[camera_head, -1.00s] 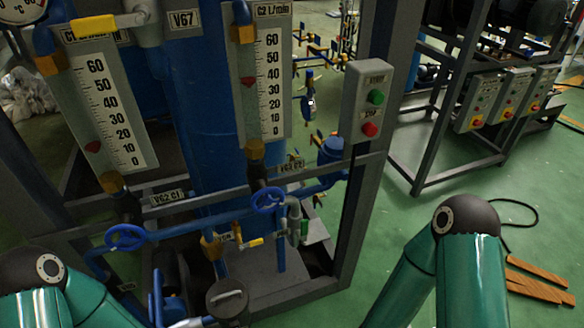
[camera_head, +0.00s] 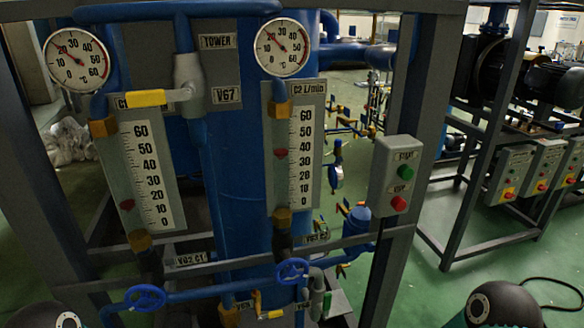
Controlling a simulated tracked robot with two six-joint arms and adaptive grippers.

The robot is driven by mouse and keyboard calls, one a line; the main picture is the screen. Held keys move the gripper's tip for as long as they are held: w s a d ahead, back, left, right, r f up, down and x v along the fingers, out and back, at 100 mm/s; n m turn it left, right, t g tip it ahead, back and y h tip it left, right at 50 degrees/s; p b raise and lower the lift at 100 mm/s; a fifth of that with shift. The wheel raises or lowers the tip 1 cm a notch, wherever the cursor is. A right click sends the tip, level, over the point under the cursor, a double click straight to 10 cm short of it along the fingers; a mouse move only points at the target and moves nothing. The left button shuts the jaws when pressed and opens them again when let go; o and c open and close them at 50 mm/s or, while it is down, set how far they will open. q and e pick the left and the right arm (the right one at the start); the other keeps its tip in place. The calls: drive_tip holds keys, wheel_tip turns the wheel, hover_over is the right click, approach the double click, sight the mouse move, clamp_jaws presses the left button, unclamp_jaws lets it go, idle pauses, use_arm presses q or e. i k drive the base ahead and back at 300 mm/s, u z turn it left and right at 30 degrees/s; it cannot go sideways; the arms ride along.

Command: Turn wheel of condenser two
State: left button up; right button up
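A blue hand wheel (camera_head: 292,271) sits on the blue pipe below the right flow meter (camera_head: 295,160), which is labelled C2 l/min. A small label (camera_head: 316,238) beside this wheel is too small to read surely. A second blue hand wheel (camera_head: 145,298) sits to the left, below the left flow meter (camera_head: 148,175) and near a label that reads V62 C1 (camera_head: 190,259). Neither gripper is in view. Only parts of my arms show at the bottom left and bottom right corners, apart from both wheels.
A grey metal frame post (camera_head: 400,150) carries a start/stop box (camera_head: 396,177) right of the C2 meter. Two round gauges (camera_head: 77,57) (camera_head: 283,47) hang above. A yellow-handled valve (camera_head: 147,98) is at upper left.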

sight(291, 272)
drive_tip(key=u, duration=0.25)
drive_tip(key=i, duration=0.5)
drive_tip(key=u, duration=0.15)
